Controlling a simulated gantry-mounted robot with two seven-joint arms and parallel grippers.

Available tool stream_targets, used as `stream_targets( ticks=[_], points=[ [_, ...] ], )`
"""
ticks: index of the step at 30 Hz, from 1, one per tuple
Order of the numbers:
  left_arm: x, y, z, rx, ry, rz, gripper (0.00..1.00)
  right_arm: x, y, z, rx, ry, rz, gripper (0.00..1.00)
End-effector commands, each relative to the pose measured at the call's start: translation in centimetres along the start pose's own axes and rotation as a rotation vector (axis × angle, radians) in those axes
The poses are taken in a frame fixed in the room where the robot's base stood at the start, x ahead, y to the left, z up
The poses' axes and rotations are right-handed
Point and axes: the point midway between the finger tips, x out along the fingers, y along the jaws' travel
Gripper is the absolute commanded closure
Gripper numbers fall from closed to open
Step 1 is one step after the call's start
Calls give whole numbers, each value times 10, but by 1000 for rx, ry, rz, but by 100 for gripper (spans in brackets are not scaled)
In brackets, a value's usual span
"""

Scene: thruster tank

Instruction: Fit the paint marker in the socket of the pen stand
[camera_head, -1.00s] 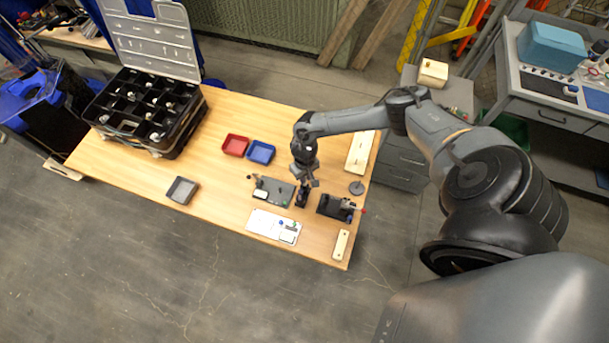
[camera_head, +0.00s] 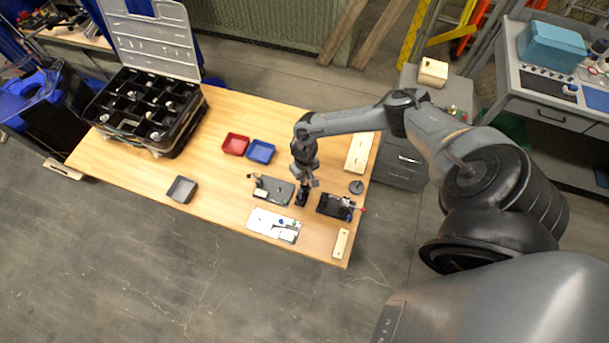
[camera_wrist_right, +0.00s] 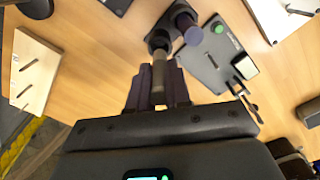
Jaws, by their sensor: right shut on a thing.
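My right gripper (camera_head: 302,198) is low over the right part of the table. In the right wrist view its dark fingers (camera_wrist_right: 158,92) are shut on an olive-grey cylinder, which looks like the paint marker (camera_wrist_right: 159,72). Its far end meets a dark round ring-like part (camera_wrist_right: 157,40); I cannot tell whether it is inside it or only in front of it. A dark purplish cylinder (camera_wrist_right: 186,30) stands beside it. Both are by the edge of a grey plate (camera_wrist_right: 208,68), also in the head view (camera_head: 272,187). I cannot tell for sure which part is the pen stand's socket. My left gripper is not in view.
A black tray (camera_head: 330,206) is close on the right, with a grey disc (camera_head: 357,187) behind it. A white board (camera_head: 262,221) lies in front. Red (camera_head: 235,144) and blue (camera_head: 260,151) bins are behind left. The table's left middle is mostly clear.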

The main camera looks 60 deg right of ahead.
Motion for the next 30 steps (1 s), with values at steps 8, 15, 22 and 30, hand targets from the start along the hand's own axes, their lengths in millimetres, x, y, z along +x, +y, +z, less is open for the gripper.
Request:
stream_targets(
  ticks=[8,15,22,30],
  points=[
    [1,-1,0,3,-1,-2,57,2,0,0,0,0,0,100],
    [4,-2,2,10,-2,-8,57,8,0,0,0,0,1,100],
    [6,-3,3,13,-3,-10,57,14,0,0,0,-1,1,100],
    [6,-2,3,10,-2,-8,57,14,0,0,0,0,0,100]
  ],
)
